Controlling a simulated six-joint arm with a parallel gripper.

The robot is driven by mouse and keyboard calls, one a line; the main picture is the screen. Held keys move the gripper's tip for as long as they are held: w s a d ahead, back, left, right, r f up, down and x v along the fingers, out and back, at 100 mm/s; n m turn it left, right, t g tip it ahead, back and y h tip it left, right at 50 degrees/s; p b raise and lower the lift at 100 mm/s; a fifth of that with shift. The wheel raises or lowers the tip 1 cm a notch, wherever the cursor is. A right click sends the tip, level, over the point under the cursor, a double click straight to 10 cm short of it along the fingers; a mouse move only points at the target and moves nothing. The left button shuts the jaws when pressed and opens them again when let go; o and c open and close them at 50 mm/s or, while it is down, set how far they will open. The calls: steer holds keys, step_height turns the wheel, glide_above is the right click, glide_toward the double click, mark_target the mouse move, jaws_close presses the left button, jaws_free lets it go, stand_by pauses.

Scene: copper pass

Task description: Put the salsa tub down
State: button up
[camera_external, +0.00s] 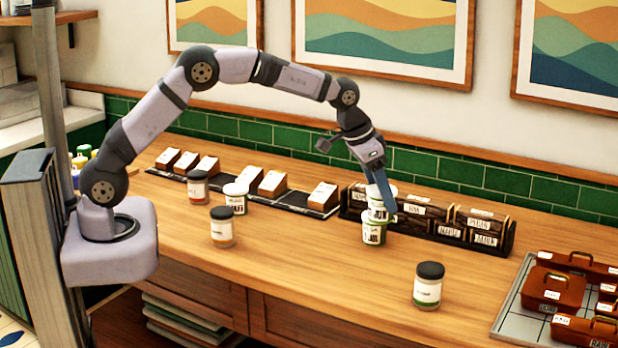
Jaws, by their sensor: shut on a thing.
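My gripper (386,205) has blue fingers and is shut on a white tub (377,213) with a label, which I take to be the salsa tub; its print is too small to read. The held tub is upright, just in front of the dark rack. A second white tub with a green band (374,233) stands on the counter directly below it. The two overlap in the picture like a stack, and I cannot tell whether they touch. The fingers hide part of the held tub.
A dark labelled rack (405,227) stands close behind the tubs. A dark-lidded jar (428,286) stands front right; more jars (222,229) and a white tub (236,199) stand left. A grey tray (508,318) with brown boxes is at right. The wooden counter (320,265) is clear in front.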

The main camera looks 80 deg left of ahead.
steer(key=s+a+r+n, duration=0.2)
steer(key=s+a, duration=0.1)
steer(key=a, duration=1)
steer(key=s+a+f+n+g+y, duration=0.1)
steer(key=s+a+n+g+y, duration=0.1)
steer(key=s+a+n, duration=0.4)
steer(key=s+a+f+n+g+y+b, duration=0.1)
steer(key=s+a+n+g+y, duration=0.1)
steer(key=s+a+n, duration=0.3)
steer(key=s+n, duration=0.4)
steer(key=n, duration=0.1)
steer(key=shift+s+a+f+y, duration=0.3)
steer(key=shift+s+a, duration=0.05)
steer(key=shift+a, duration=0.05)
steer(key=shift+s+f+p, duration=0.1)
steer(key=shift+f+p, duration=1.3)
steer(key=shift+f, duration=3.65)
steer(key=shift+f, duration=0.1)
